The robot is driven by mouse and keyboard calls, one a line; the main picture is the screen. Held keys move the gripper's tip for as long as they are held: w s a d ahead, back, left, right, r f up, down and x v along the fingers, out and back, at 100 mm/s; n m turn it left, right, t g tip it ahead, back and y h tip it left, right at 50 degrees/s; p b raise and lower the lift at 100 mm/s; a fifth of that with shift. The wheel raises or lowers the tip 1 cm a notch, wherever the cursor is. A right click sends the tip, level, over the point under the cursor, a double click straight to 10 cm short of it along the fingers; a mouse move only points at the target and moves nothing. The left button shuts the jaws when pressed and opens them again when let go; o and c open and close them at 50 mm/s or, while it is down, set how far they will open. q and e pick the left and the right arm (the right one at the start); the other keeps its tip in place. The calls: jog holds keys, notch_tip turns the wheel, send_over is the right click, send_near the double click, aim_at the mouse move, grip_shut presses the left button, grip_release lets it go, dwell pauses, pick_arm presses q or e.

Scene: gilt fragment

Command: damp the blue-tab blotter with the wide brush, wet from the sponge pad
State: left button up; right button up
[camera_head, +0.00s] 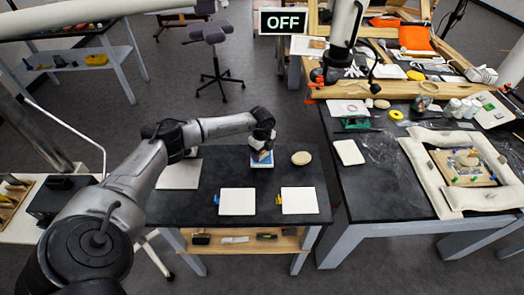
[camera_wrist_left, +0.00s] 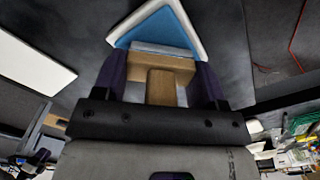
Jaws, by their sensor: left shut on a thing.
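My left gripper (camera_head: 263,145) is over the back middle of the dark table, shut on the wide brush. In the left wrist view the brush's wooden handle (camera_wrist_left: 160,82) sits between the two fingers, with a grey band ahead of it. The sponge pad is blue in a white tray (camera_wrist_left: 152,22), just beyond the brush; the tray (camera_head: 262,164) shows partly under the gripper in the head view. I cannot tell whether the bristles touch the pad. The blue-tab blotter (camera_head: 237,202), a white square with a blue tab on its left, lies flat nearer the front. My right gripper is not in view.
A similar blotter with a yellow tab (camera_head: 299,201) lies to the right. A beige oval object (camera_head: 301,158) is right of the sponge tray. A pale board (camera_head: 180,174) lies at the left. A cluttered second table (camera_head: 375,200) stands at the right.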

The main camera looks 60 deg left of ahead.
pick_arm(q)
jog(key=shift+r+p, duration=2.45)
jog(key=shift+r, duration=0.3)
jog(key=shift+r+p, duration=0.65)
jog(key=shift+r, duration=0.1)
